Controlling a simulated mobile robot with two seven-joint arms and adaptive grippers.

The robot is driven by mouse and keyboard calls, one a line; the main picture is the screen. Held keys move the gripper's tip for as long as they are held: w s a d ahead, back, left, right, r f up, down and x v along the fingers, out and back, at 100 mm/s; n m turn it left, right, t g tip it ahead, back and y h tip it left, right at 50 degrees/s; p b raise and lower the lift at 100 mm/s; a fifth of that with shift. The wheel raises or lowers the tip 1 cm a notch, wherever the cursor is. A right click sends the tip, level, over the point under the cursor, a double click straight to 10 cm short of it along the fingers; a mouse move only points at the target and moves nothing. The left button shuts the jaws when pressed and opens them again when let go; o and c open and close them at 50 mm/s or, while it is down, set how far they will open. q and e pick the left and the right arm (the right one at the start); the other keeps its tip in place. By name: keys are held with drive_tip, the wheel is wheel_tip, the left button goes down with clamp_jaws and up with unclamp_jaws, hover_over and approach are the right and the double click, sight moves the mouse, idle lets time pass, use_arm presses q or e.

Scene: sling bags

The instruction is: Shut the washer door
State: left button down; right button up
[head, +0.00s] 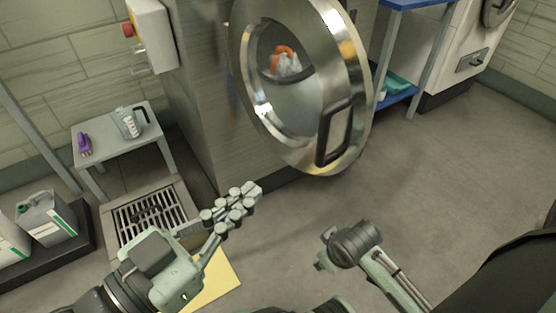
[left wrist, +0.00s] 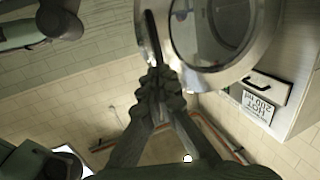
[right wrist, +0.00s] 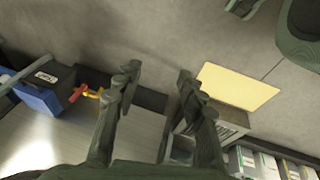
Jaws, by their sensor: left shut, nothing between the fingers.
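The washer door (head: 355,60) is a round steel ring with a glass middle and a dark handle (head: 334,132) on its rim. It stands open, swung out from the steel washer front (head: 205,120). My left gripper (head: 255,190) is shut and empty, low and left of the door, apart from it in the head view. In the left wrist view its closed fingertips (left wrist: 160,82) lie just below the door rim (left wrist: 220,78) and handle (left wrist: 152,35). My right gripper (right wrist: 157,78) is open and empty in the right wrist view.
A small grey table (head: 115,145) holds a jug (head: 129,123) and a purple item (head: 84,143). A floor drain grate (head: 150,212) and yellow sheet (head: 218,278) lie below. Canisters (head: 45,218) stand left. A blue-shelved rack (head: 400,94) stands behind the door. The floor at right is clear.

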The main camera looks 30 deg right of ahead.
use_arm(q)
drive_tip(key=p, duration=0.2)
approach(320, 137)
drive_tip(key=x, duration=0.5)
drive_tip(key=shift+w+d, duration=0.1)
drive_tip(key=shift+d, duration=0.25)
drive_tip(key=shift+w+d, duration=0.2)
drive_tip(key=shift+d, duration=0.3)
use_arm(e)
drive_tip(key=f, duration=0.4)
drive_tip(key=shift+w+a, duration=0.25)
drive_tip(key=shift+a, duration=0.05)
drive_tip(key=shift+a, duration=0.1)
drive_tip(key=shift+w+r, duration=0.1)
